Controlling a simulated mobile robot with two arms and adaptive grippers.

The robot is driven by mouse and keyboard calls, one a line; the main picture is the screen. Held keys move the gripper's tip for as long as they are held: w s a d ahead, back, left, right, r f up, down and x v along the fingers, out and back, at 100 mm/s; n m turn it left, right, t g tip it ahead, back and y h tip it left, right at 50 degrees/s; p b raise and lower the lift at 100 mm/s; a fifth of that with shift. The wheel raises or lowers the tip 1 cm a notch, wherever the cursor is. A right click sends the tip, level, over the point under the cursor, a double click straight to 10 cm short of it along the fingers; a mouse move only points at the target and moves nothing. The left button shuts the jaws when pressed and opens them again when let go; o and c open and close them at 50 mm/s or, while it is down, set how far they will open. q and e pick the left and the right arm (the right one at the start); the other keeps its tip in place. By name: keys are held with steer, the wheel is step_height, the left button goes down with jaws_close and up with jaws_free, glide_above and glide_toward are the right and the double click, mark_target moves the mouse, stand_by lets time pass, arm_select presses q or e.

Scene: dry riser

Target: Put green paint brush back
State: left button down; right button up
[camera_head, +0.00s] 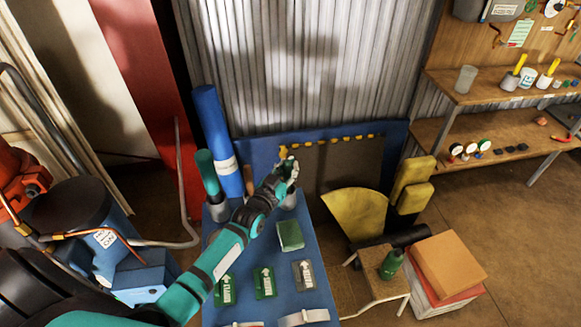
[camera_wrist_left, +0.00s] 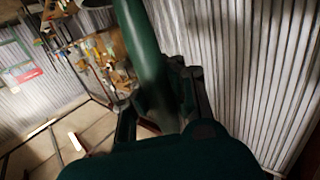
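My left arm reaches from the lower left over a blue table (camera_head: 240,290). My left gripper (camera_head: 289,170) is above the table's far end. In the left wrist view, a dark green, rounded handle (camera_wrist_left: 148,55) lies between the gripper's fingers (camera_wrist_left: 160,105), and they look closed on it. It appears to be the green paint brush; its far end is outside that view. In the head view the held thing is small and mostly hidden by the gripper. A grey cup (camera_head: 290,200) shows partly below the gripper. My right gripper is not in view.
A green cylinder (camera_head: 207,172) stands in another grey cup (camera_head: 218,209), beside a tall blue roll (camera_head: 215,135). A stool (camera_head: 378,280) with a green bottle (camera_head: 391,264) stands at right.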

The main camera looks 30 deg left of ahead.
arm_select(q)
steer(key=c, duration=2)
jaws_free()
steer(key=shift+f, duration=0.1)
steer(key=o, duration=0.5)
steer(key=shift+s, duration=0.3)
steer(key=s, duration=0.3)
steer(key=s+b, duration=0.1)
steer(key=s, duration=0.3)
steer(key=s+r, duration=0.1)
steer(key=s, duration=0.3)
steer(key=shift+s+a, duration=0.2)
steer(key=shift+a, duration=0.05)
